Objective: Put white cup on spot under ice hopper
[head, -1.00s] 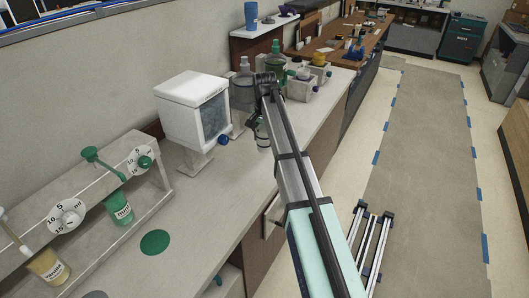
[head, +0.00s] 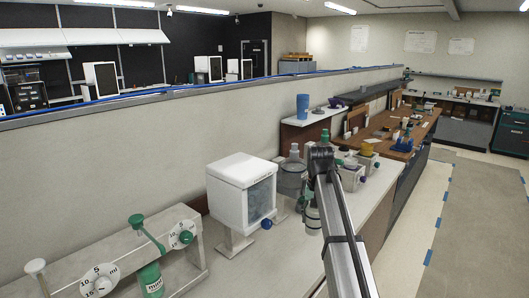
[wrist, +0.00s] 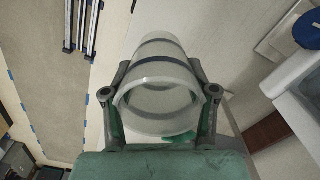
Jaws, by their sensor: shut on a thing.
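In the wrist view my gripper (wrist: 158,68) is shut on the white cup (wrist: 160,76), with one finger on each side. The cup is pale with dark bands, and its open rim faces the camera. The ice hopper (head: 240,195) is a white box with a grey window, standing on the counter left of my arm in the head view. The spot under it (head: 234,243) is a pale base, partly shadowed. A corner of a white box, probably the hopper, shows at the right of the wrist view (wrist: 300,88).
A syrup dispenser rack (head: 165,255) with dials and a green bottle (head: 151,278) stands at the front left. Bottles (head: 292,175) and small containers (head: 352,172) stand behind. The counter continues along the wall.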

